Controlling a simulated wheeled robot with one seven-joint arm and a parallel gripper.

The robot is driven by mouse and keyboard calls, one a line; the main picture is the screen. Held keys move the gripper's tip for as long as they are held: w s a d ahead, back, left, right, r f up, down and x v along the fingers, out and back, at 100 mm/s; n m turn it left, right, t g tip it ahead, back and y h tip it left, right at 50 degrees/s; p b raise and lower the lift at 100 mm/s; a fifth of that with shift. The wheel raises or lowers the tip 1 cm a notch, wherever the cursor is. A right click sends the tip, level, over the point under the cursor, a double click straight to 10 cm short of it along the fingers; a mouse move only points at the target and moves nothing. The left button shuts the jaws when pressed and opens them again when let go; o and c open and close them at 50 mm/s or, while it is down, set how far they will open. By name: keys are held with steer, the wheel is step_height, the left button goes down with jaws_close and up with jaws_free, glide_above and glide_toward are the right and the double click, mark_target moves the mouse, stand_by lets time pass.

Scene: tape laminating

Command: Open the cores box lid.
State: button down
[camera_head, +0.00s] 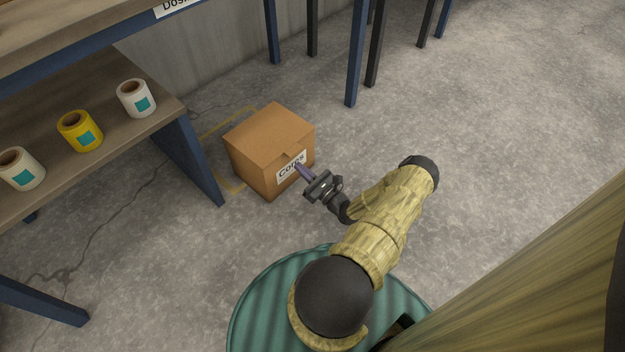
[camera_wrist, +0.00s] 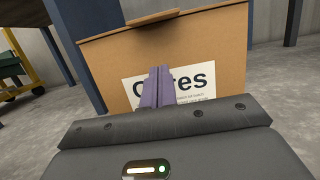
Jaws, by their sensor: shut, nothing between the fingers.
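The cores box (camera_head: 262,158) is a brown cardboard box on the concrete floor, with a white "Cores" label (camera_head: 291,167) on its front face. Its lid (camera_head: 270,132) lies closed on top, with a small tab at the front edge. My gripper (camera_head: 299,166) is in front of the labelled face, its purple fingers together and empty. In the wrist view the fingers (camera_wrist: 158,87) cover part of the label, below the lid's front edge (camera_wrist: 170,18). I cannot tell whether the fingertips touch the box.
A wooden shelf (camera_head: 100,128) with blue legs stands left of the box and carries white rolls (camera_head: 136,98) and a yellow roll (camera_head: 80,131). A yellow outline (camera_head: 232,186) marks the floor around the box. Blue and black table legs (camera_head: 356,60) stand behind. Floor to the right is clear.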

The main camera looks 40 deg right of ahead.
steer(key=shift+x, duration=0.9)
steer(key=shift+s+r+p, duration=0.1)
steer(key=shift+r+p, duration=0.95)
steer(key=shift+r, duration=0.95)
steer(key=shift+d+r, duration=0.1)
